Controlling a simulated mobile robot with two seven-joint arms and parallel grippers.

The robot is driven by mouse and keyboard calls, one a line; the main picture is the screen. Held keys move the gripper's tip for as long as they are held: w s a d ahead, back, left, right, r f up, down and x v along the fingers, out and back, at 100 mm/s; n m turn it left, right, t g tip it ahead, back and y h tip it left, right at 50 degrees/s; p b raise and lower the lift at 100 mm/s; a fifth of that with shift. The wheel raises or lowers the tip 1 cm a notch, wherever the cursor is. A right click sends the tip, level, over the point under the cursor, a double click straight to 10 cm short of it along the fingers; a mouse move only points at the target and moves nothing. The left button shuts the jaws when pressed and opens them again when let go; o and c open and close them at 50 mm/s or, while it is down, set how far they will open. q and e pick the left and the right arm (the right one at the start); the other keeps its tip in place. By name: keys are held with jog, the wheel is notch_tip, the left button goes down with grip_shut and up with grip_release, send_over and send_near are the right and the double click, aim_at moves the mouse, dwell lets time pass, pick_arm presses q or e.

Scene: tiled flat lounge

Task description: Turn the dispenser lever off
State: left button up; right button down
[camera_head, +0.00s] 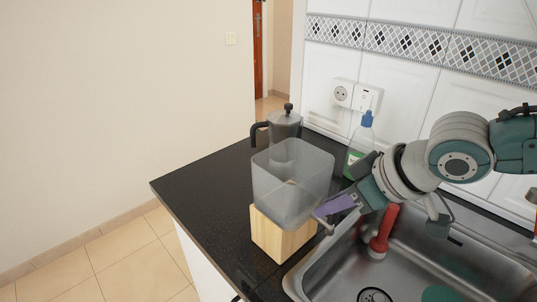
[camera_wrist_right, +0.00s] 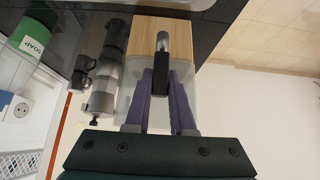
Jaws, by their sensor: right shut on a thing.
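The dispenser is a clear grey tank (camera_head: 292,180) on a light wooden block (camera_head: 283,238), standing upright on the dark counter beside the sink. In the right wrist view its wooden block (camera_wrist_right: 185,35) is at the top and the lever (camera_wrist_right: 160,76), dark with a metal part, is in front of it. My right gripper (camera_head: 322,214) reaches in from the right at the front of the dispenser. Its purple fingers (camera_wrist_right: 160,82) are shut on the lever in the wrist view. In the head view the fingers hide the lever. My left gripper is not in view.
A moka pot (camera_head: 285,124) stands behind the dispenser. A soap bottle (camera_head: 360,148) with a blue cap is behind my right wrist. The steel sink (camera_head: 330,262) lies to the right, with a red-handled thing (camera_head: 383,230) in it. The counter left of the dispenser is clear.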

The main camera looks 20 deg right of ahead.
dwell(0.3)
jog(key=c, duration=0.8)
grip_release()
jog(key=shift+o, duration=0.2)
jog(key=shift+s+d+r, duration=0.1)
jog(key=shift+s+r, duration=0.15)
jog(key=shift+r, duration=0.1)
jog(key=p+v, duration=0.1)
jog(key=v, duration=0.8)
